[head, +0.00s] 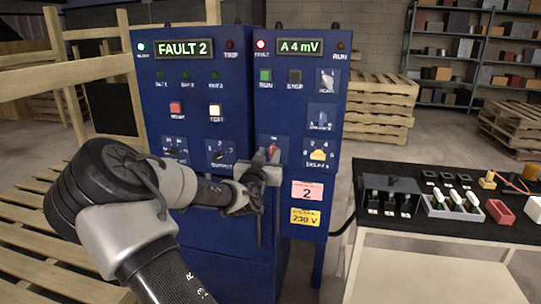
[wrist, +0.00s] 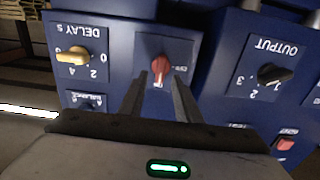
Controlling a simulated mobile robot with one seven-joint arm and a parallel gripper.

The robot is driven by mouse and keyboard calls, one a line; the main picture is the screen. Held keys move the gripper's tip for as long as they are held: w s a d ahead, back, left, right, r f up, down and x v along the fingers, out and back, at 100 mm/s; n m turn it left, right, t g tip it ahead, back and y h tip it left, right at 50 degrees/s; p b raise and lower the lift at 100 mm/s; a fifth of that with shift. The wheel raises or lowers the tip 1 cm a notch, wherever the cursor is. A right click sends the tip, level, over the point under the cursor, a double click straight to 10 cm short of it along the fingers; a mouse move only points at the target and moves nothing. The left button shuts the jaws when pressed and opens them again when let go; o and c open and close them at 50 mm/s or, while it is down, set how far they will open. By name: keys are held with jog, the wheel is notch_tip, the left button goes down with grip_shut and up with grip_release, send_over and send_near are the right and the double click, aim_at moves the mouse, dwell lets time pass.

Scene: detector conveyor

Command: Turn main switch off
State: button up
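The main switch is a red rotary knob (wrist: 160,68) on a blue square plate on the blue cabinet's front. The wrist view shows it upside down, with the knob's long side upright and small labels below and to its right. In the head view the red knob (head: 272,151) shows just above my gripper (head: 266,160). In the wrist view my gripper (wrist: 160,80) is open, with one finger to each side of the knob. Gaps show between the knob and both fingers. How deep the fingertips reach around it is unclear.
A yellow delay knob (wrist: 72,56) and a black output knob (wrist: 270,74) flank the switch. Displays read FAULT 2 (head: 185,48) and A 4 mV (head: 299,47). A black-topped bench (head: 450,235) stands right; wooden pallets (head: 30,225) lie left.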

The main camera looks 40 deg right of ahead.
aim_at(272, 152)
jog(key=shift+x, duration=1.15)
jog(key=c, duration=0.7)
jog(key=shift+o, duration=0.2)
